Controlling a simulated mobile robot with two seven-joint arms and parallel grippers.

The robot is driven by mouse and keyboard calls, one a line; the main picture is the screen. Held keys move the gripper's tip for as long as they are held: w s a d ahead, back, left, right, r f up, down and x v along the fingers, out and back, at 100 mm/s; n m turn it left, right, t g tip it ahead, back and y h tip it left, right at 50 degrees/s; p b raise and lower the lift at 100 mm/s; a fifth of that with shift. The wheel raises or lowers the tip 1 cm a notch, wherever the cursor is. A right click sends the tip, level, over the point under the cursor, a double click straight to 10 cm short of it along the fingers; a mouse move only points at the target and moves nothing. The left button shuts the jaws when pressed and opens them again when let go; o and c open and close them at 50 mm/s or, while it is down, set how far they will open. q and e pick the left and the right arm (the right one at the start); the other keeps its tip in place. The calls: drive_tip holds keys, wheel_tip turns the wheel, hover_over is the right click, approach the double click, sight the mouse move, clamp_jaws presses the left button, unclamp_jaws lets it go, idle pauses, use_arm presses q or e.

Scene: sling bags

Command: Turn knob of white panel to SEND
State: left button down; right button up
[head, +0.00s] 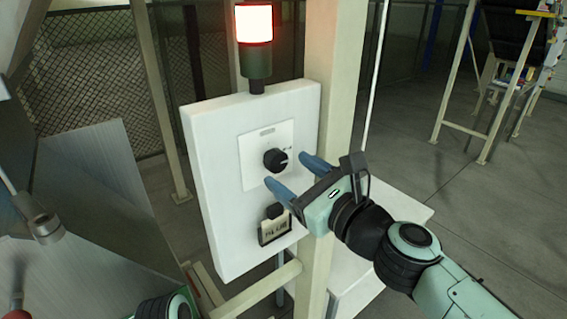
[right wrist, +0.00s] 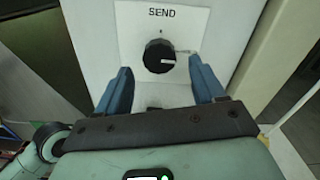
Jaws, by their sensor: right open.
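The white panel (head: 225,200) is a box fixed to a cream post. A pale plate (head: 256,135) on its face carries a round black knob (head: 275,160). In the right wrist view the knob (right wrist: 159,56) has a white pointer mark facing right, and the word SEND (right wrist: 162,12) is printed above it. My right gripper (head: 289,171) is open in front of the panel. In the right wrist view its blue fingers stand either side of the knob, with a gap on each side; I cannot tell how deep they reach.
A lit red signal lamp (head: 255,24) stands above the panel. A small labelled black-and-white box (head: 274,225) sits on the panel below the knob. The cream post (head: 330,75) rises close behind my right gripper. Grey metal sheets (head: 85,190) fill the left.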

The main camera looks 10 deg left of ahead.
sight(280, 165)
use_arm(q)
drive_tip(key=shift+w+r, duration=0.15)
drive_tip(key=shift+r, duration=0.2)
use_arm(e)
drive_tip(key=shift+x, duration=1.6)
drive_tip(key=c, duration=1.1)
drive_tip(key=shift+o, duration=0.2)
